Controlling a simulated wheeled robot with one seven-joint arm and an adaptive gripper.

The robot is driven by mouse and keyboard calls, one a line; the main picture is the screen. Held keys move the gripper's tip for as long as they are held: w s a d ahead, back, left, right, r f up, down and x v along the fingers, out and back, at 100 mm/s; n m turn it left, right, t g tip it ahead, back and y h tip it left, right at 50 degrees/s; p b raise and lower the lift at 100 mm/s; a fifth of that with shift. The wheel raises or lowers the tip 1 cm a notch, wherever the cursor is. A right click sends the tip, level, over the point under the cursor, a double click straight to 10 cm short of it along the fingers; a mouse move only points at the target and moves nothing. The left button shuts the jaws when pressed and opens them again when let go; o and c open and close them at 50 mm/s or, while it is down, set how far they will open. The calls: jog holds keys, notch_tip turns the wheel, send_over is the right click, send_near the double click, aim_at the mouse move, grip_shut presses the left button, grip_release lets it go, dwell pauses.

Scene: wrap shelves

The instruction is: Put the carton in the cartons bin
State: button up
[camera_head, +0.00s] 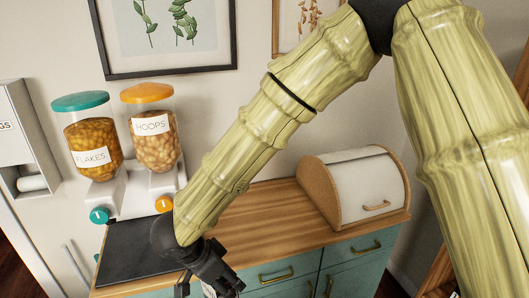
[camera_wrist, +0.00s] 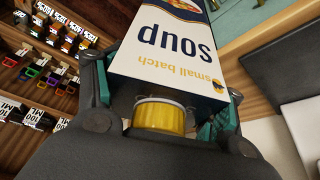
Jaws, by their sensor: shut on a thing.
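My gripper (camera_head: 210,278) is at the bottom edge of the head view, low in front of the counter. In the wrist view, its two fingers (camera_wrist: 165,88) are closed on the sides of a carton (camera_wrist: 168,50). The carton is white and dark blue with "soup" and "small batch" printed on it, upside down in this view. Its yellow cap (camera_wrist: 160,115) points toward my palm. Only a small white bit of what may be the carton shows at the bottom of the head view. No cartons bin can be made out in either view.
Two cereal dispensers (camera_head: 155,140) stand on the counter (camera_head: 270,215) by a dark mat (camera_head: 135,255). A bread box (camera_head: 355,185) sits at the counter's right end. Teal drawers (camera_head: 350,250) are below. In the wrist view, shelves (camera_wrist: 30,85) with several small packs are at left.

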jog(key=w+d+f+n+y, duration=0.1)
jog(key=w+d+f+n, duration=0.2)
jog(key=d, duration=0.6)
jog(key=w+d+f+n+t+y, duration=0.1)
jog(key=w+d+f+n, duration=0.2)
jog(key=w+d+f, duration=0.4)
jog(key=d+f, duration=0.1)
jog(key=d, duration=0.2)
jog(key=shift+d+f+n, duration=0.3)
jog(key=s+d+f+n, duration=0.1)
jog(key=d, duration=0.1)
jog(key=s+d+f+n, duration=0.1)
jog(key=d+f, duration=0.1)
jog(key=d, duration=0.1)
jog(key=s+d+f+y, duration=0.1)
jog(key=d+f, duration=0.1)
jog(key=d, duration=0.1)
jog(key=shift+n, duration=0.4)
jog(key=shift+c, duration=0.2)
